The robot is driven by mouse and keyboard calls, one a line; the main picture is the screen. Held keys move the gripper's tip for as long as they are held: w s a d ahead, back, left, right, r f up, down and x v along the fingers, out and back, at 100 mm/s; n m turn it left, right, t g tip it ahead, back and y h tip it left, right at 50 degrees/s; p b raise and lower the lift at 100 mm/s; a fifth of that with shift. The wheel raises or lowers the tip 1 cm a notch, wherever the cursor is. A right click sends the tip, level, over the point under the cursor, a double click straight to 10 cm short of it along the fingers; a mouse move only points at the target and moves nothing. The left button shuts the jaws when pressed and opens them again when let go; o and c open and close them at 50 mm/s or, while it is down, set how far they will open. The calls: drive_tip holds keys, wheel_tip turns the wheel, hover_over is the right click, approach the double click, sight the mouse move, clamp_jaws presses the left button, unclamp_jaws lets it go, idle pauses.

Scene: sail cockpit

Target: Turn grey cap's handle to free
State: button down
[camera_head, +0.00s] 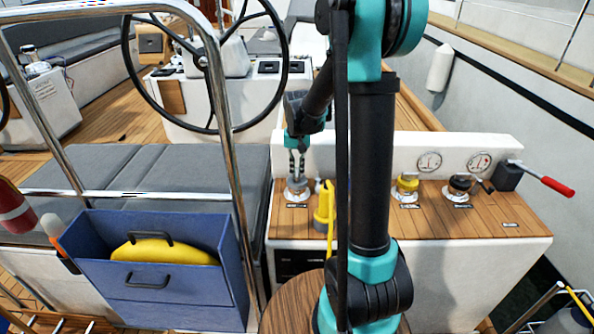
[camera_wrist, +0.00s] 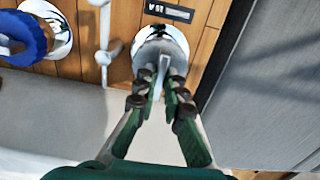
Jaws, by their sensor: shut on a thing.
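The grey cap (camera_head: 297,190) sits on a chrome base at the left end of the wooden console top (camera_head: 432,222). In the wrist view the grey cap (camera_wrist: 158,38) is at the top middle, with its handle pointing toward my gripper. My gripper (camera_head: 297,170) reaches down onto it from above. In the wrist view the fingers of my gripper (camera_wrist: 161,88) are closed in on both sides of the handle. The fingertips hide part of the handle, so its exact angle is hard to tell. A dark label (camera_wrist: 169,11) lies just beyond the cap.
A white lever (camera_wrist: 104,55) and a blue cap (camera_wrist: 18,38) stand beside the grey cap. A yellow device (camera_head: 323,208) is close right of it. A yellow cap (camera_head: 407,184), black cap (camera_head: 460,184) and red-handled lever (camera_head: 540,180) are farther right. Grey cushions (camera_head: 150,170) lie left.

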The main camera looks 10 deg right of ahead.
sight(297, 172)
idle(0.5)
drive_tip(key=c, duration=1.6)
unclamp_jaws()
wheel_tip(297, 172, up, 12)
